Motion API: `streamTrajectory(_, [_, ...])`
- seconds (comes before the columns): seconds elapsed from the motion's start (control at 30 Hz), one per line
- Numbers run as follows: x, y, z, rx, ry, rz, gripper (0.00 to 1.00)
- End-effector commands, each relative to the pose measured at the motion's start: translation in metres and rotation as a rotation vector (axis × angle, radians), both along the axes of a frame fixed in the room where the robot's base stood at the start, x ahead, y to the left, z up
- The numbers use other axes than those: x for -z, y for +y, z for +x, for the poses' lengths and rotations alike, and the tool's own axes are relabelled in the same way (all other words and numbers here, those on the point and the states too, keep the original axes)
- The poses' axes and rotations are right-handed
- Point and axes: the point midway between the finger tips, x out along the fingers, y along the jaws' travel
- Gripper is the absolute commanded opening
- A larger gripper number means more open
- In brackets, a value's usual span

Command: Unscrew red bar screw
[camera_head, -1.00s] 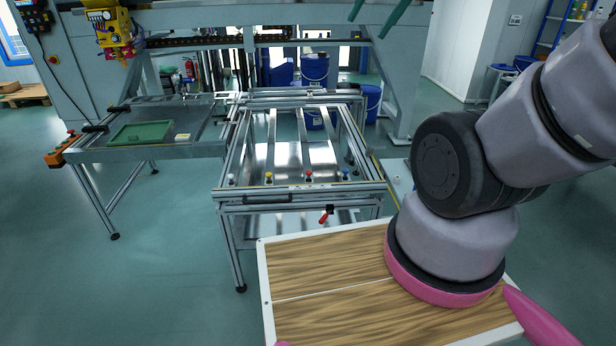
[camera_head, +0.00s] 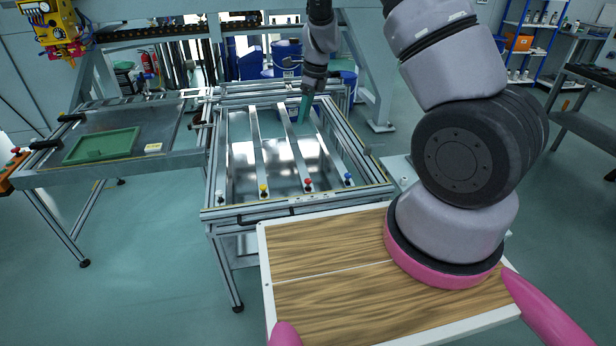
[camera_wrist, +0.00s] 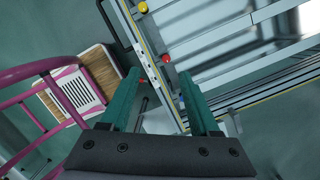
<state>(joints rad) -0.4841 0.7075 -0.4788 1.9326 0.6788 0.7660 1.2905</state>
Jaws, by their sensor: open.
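The red bar screw (camera_head: 308,184) is a small red knob at the near end of one metal bar of the panel fixture (camera_head: 345,195). In the wrist view the red screw (camera_wrist: 166,59) appears between and just beyond my fingertips. My gripper (camera_wrist: 158,72) has two green fingers, spread apart with nothing between them. In the head view my gripper (camera_head: 304,110) hangs over the far part of the fixture, apart from the red screw.
A yellow screw (camera_head: 263,190) and a white screw (camera_head: 220,196) are left of the red one, and a blue screw (camera_head: 349,179) is right. A side table with a green tray (camera_head: 102,146) stands left. Blue bins (camera_head: 285,52) are behind.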

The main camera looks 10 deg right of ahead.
Motion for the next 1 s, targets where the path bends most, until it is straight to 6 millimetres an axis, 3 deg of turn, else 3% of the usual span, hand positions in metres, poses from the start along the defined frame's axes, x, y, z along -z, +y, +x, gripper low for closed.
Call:
streamTrajectory(0.03, [0.031, 0.0, 0.003, 0.056, 0.033, -0.032, 0.62])
streamTrajectory(0.1, [0.064, -0.002, 0.007, 0.14, 0.061, -0.07, 0.62])
streamTrajectory(0.2, [0.104, -0.006, 0.009, 0.238, 0.087, -0.118, 0.62])
streamTrajectory(0.3, [0.131, -0.009, 0.01, 0.308, 0.098, -0.154, 0.62])
streamTrajectory(0.63, [0.172, -0.013, 0.01, 0.367, 0.105, -0.184, 0.62])
streamTrajectory(1.0, [0.24, -0.013, 0.01, 0.366, 0.105, -0.182, 0.62])
